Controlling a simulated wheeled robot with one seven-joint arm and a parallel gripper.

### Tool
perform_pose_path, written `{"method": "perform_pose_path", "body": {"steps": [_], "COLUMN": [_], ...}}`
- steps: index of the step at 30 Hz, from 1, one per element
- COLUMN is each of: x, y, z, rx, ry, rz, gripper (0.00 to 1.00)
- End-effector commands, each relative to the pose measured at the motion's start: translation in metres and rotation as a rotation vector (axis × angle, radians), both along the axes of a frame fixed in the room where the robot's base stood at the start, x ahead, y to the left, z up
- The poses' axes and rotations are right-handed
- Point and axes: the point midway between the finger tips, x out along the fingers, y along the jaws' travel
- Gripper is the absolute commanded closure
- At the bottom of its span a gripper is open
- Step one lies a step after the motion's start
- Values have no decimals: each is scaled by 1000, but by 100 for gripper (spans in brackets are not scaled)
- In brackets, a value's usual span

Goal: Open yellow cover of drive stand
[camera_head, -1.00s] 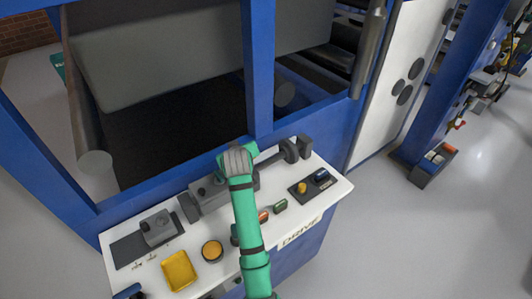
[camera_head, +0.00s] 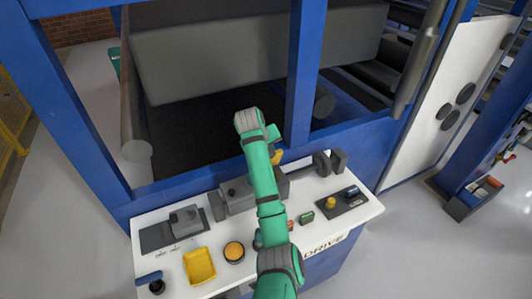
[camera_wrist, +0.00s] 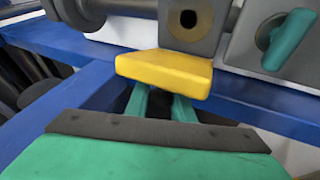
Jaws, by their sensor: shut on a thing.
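The yellow cover (camera_wrist: 163,72) is in the middle of the wrist view, and my gripper (camera_wrist: 160,100) is shut on its near edge. Behind it, a grey block (camera_wrist: 208,14) shows a dark round socket, which the cover does not hide. In the head view the yellow cover (camera_head: 277,158) shows as a small patch below my gripper (camera_head: 274,147), above the back of the drive stand's white top (camera_head: 225,274). My fingertips are too small to make out there. My arm hides part of the grey mechanism (camera_head: 238,196).
A teal handle (camera_wrist: 288,40) sits right of the socket in the wrist view. A blue frame post (camera_head: 305,75) stands close behind my arm. A yellow tray (camera_head: 199,266), an orange round button (camera_head: 234,252) and a small control panel (camera_head: 344,200) are on the top.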

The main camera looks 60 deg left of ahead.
Motion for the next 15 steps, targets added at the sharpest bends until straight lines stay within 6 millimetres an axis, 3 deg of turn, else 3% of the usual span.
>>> {"method": "perform_pose_path", "body": {"steps": [12,13,15], "x": [3,3,3], "y": [-1,-1,-1], "z": [0,0,0], "rx": [-2,-2,-3], "ry": [-1,-1,-1], "rz": [-3,-3,-3], "gripper": [100,74,62]}}
